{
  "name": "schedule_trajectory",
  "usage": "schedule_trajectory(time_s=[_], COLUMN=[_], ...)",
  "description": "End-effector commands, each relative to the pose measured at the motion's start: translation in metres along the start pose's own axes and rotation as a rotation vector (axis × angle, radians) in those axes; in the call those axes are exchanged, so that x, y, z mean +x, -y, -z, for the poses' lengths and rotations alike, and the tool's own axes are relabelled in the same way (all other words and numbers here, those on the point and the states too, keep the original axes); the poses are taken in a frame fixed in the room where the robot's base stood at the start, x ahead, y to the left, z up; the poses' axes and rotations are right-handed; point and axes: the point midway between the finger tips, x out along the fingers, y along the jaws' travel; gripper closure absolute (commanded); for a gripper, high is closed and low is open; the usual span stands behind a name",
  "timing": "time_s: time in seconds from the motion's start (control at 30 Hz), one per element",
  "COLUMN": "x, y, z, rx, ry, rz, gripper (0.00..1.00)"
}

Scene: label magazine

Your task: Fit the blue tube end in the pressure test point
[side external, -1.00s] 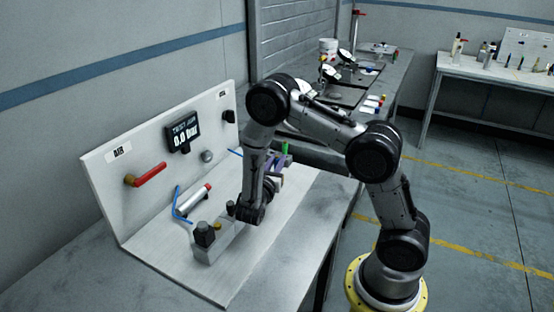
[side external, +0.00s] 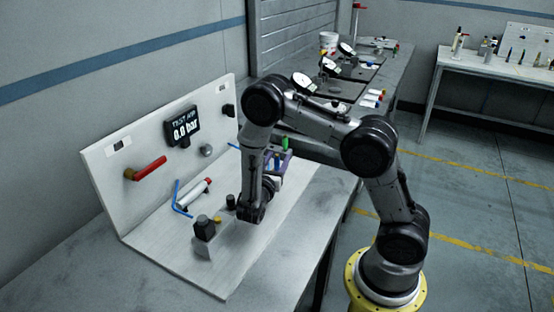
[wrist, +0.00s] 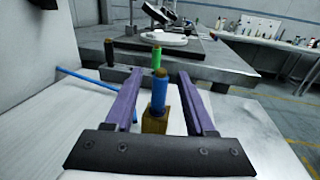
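My gripper (wrist: 159,76) has two purple fingers, spread apart, with a gap on each side between them. A thin blue tube (wrist: 92,84) lies to the left of the left finger. In the side view a bent blue tube (side external: 178,198) lies near the panel, and the fingers are partly hidden by my arm. A round grey fitting (side external: 206,150) sits on the panel below the display; I cannot tell whether it is the pressure test point.
The upright panel (side external: 100,165) carries a display (side external: 183,126) reading 0.0 bar and a red handle (side external: 148,169). A black-topped block (side external: 204,232) stands in front of my wrist. Green (wrist: 156,57) and black (wrist: 109,52) pieces stand beyond the fingers.

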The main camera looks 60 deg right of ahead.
Motion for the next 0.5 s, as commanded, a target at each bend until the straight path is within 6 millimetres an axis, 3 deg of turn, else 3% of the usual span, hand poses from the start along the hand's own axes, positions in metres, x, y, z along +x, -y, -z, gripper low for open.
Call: schedule_trajectory(time_s=[0.33, 0.5], x=[-0.004, -0.025], y=[0.0, -0.001], z=[0.0, 0.0], rx=[0.0, -0.001], ry=[0.001, 0.0], rz=[0.0, -0.006], gripper=[0.45, 0.45])
